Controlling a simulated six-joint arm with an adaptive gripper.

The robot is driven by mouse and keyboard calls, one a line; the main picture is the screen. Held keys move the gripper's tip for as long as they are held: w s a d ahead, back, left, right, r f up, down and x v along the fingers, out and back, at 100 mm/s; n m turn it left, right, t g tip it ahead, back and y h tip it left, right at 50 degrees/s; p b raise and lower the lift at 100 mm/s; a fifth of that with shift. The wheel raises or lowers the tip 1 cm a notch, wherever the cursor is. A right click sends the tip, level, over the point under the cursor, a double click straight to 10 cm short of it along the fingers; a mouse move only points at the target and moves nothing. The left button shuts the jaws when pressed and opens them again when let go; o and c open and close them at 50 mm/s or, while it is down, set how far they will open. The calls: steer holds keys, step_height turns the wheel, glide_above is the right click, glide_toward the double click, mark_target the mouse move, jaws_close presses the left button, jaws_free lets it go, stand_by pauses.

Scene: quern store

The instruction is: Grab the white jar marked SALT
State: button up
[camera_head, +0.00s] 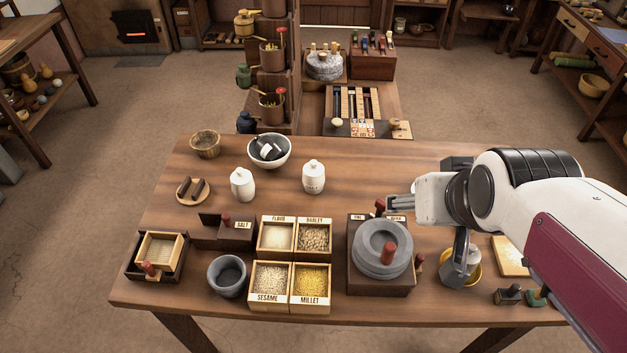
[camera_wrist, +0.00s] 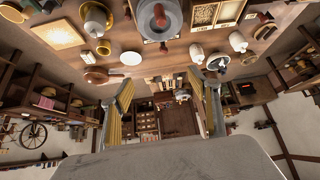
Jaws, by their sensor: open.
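Two white lidded jars stand upright on the wooden table. One jar (camera_head: 313,177) is right of the grey bowl and bears small dark marking that I cannot read; it also shows in the wrist view (camera_wrist: 196,53). The other jar (camera_head: 242,185) stands further left, with no readable marking, and shows in the wrist view (camera_wrist: 238,41). A third white jar-like thing (camera_head: 472,258) is partly hidden by my arm near a yellow bowl. My gripper (camera_head: 399,202) is open and empty above the table, right of the jars. Its fingers (camera_wrist: 165,98) are apart in the wrist view.
A stone quern (camera_head: 381,262) stands below my gripper. A grey bowl (camera_head: 283,157) holding dark and white things sits between and behind the jars. Grain boxes (camera_head: 290,286) fill the front middle.

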steer(key=w+a+f+t, duration=0.1)
steer(key=w+a+f, duration=0.15)
steer(key=w, duration=0.35)
steer(key=w+a+f+n+t+y, duration=0.1)
steer(key=w+a+f, duration=0.15)
steer(key=w, duration=0.45)
steer(key=w+a+f+t, duration=0.1)
steer(key=w+a+f, duration=0.1)
steer(key=w+f, duration=0.3)
steer(key=n+t+y, duration=0.2)
steer(key=t+y, duration=0.1)
glide_toward(314, 168)
steer(key=w, duration=0.1)
steer(key=shift+w+f, duration=0.1)
steer(key=shift+f, duration=0.05)
steer(key=shift+x, duration=1.35)
steer(key=shift+x, duration=2.6)
